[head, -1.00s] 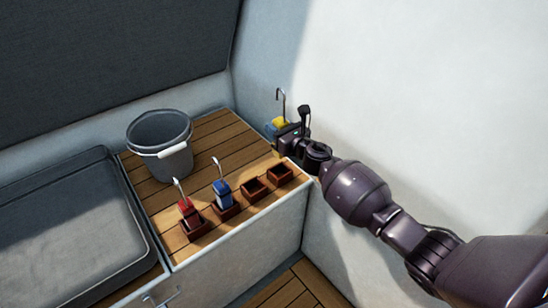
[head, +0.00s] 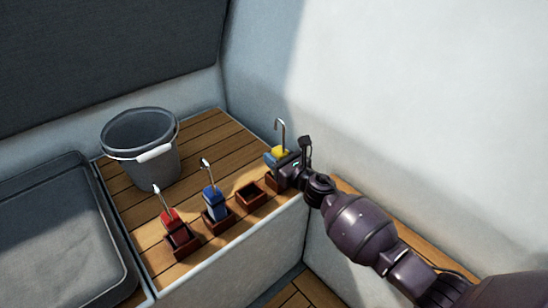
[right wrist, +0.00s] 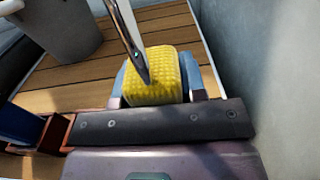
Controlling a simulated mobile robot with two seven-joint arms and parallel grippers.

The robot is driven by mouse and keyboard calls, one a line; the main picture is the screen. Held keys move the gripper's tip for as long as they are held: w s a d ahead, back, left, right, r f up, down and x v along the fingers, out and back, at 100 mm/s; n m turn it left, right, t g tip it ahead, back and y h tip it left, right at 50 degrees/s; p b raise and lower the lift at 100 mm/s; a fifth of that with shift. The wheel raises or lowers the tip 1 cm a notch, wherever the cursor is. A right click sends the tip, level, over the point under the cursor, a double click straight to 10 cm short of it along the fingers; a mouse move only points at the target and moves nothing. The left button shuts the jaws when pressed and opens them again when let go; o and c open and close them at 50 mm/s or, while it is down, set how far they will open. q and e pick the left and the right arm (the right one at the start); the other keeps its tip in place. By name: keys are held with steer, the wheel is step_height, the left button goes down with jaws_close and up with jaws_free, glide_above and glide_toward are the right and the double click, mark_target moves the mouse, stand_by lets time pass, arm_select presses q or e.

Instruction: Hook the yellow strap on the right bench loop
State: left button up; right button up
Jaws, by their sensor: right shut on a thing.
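The yellow strap (head: 279,152) is a compact ribbed bundle with a thin metal hook (head: 281,130) standing up from it. My right gripper (head: 277,159) is shut on it, near the right end of the slatted bench top by the wall. In the right wrist view the yellow strap (right wrist: 153,78) sits between the bluish fingers, its hook shaft rising up and left. The gripper partly hides the rightmost brown holder (head: 272,181); I cannot tell the height above it. I cannot make out a bench loop. My left gripper is not in view.
A red strap (head: 170,220) and a blue strap (head: 211,202), both with upright hooks, stand in brown holders. The brown holder (head: 250,194) right of them is empty. A grey bucket (head: 140,152) stands behind. A pale wall (head: 420,100) bounds the right side.

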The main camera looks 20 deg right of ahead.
steer(key=shift+r, duration=0.3)
steer(key=o, duration=1.1)
steer(key=shift+f, duration=0.1)
steer(key=shift+s+d+f, duration=0.1)
steer(key=shift+s+f, duration=0.1)
steer(key=shift+f, duration=0.05)
steer(key=p+v, duration=0.1)
steer(key=v, duration=0.9)
steer(key=shift+d, duration=0.45)
